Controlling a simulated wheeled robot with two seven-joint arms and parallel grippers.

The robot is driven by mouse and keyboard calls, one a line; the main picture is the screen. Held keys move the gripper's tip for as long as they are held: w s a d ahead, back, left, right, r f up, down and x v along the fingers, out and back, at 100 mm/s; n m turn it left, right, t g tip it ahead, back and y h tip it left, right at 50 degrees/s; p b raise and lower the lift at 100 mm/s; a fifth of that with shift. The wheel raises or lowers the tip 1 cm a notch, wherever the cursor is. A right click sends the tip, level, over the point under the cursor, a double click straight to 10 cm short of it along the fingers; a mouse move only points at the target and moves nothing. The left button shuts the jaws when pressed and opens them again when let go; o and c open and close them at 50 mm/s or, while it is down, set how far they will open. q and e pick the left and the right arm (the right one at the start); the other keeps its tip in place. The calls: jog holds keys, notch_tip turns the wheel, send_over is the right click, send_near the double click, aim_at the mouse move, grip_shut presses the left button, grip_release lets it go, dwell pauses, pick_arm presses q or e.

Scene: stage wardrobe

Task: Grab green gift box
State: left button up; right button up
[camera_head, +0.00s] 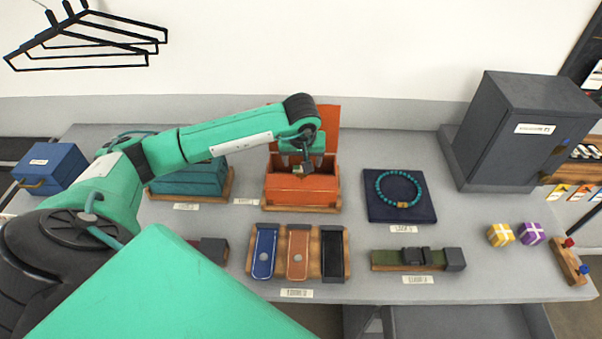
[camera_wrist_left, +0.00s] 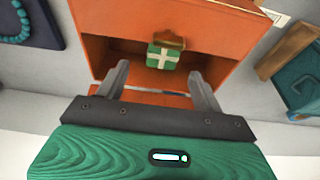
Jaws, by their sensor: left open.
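The green gift box (camera_wrist_left: 160,62), with a pale cross ribbon, sits inside an open orange box (camera_head: 301,192). A small brown piece overlaps its upper edge in the left wrist view. My left gripper (camera_head: 304,170) is over the orange box in the head view and hides part of its inside. In the left wrist view the left gripper (camera_wrist_left: 160,85) has its fingers apart, one toward each side of the gift box. Nothing shows between the fingertips, and the gift box lies beyond them. My right gripper is not in view.
The orange box's raised lid (camera_head: 329,125) stands behind. A teal box (camera_head: 190,180) is left and a navy pad with a beaded necklace (camera_head: 400,212) right. Yellow (camera_head: 500,234) and purple (camera_head: 532,232) gift boxes sit at the right, near a grey cabinet (camera_head: 512,140).

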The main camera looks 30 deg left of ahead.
aim_at(301, 168)
pick_arm(q)
jog(key=shift+f, duration=0.2)
jog(key=p+x, duration=0.3)
jog(key=x, duration=0.1)
jog(key=shift+s+a, duration=0.15)
jog(key=shift+s, duration=0.05)
jog(key=shift+w+f, duration=0.1)
jog(key=shift+f, duration=0.3)
jog(key=c, duration=1.1)
jog(key=shift+o, duration=0.2)
